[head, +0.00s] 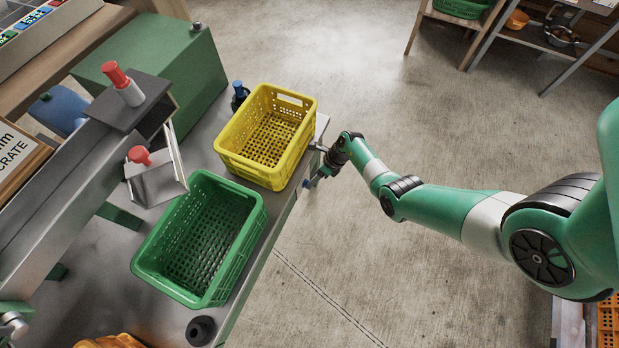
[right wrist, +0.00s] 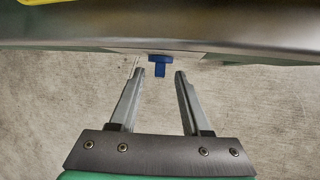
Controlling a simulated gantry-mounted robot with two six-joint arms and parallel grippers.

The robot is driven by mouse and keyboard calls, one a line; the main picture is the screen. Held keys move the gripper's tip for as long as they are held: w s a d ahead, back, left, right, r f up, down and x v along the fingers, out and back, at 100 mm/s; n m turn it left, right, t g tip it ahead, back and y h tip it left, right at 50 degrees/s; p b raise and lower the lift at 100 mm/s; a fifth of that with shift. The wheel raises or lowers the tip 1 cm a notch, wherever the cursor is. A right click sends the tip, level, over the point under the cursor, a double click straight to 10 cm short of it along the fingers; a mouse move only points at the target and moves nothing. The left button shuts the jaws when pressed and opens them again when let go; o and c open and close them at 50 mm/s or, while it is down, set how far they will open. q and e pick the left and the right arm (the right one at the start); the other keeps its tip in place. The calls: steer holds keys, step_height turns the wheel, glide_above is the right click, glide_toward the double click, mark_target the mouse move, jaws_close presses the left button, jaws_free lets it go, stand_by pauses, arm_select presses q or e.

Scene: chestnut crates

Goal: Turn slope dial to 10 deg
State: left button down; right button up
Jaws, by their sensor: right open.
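A small blue dial knob (right wrist: 159,65) sticks out from the front edge of the metal table in the right wrist view. My right gripper (right wrist: 156,76) is open, with its two fingers apart. The knob lies just beyond the fingertips, roughly centred between them, and no contact shows. No dial scale or angle can be read. My left gripper does not show.
A yellow crate (head: 225,158) and a green crate (head: 145,275) stand empty on the metal table (head: 111,251). A sloping metal chute with red-topped parts (head: 117,75) and a green box (head: 190,60) lie to the left. Concrete floor right of the table is open.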

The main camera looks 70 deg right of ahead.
steer(key=b+x, duration=0.1)
steer(key=x, duration=0.2)
steer(key=shift+f+b, duration=0.15)
steer(key=shift+b, duration=0.15)
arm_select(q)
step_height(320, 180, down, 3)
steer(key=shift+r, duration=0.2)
arm_select(e)
jaws_close()
steer(key=h+p, duration=0.1)
steer(key=p, duration=0.3)
steer(key=shift+a+r+h, duration=0.3)
steer(key=shift+r+h, duration=0.1)
steer(key=shift+f+n+h+p, duration=0.1)
steer(key=shift+n+h+p, duration=0.2)
steer(key=shift+p, duration=0.05)
steer(key=shift+d+f+h, duration=0.1)
steer(key=shift+f+h, duration=0.05)
steer(key=shift+h, duration=0.15)
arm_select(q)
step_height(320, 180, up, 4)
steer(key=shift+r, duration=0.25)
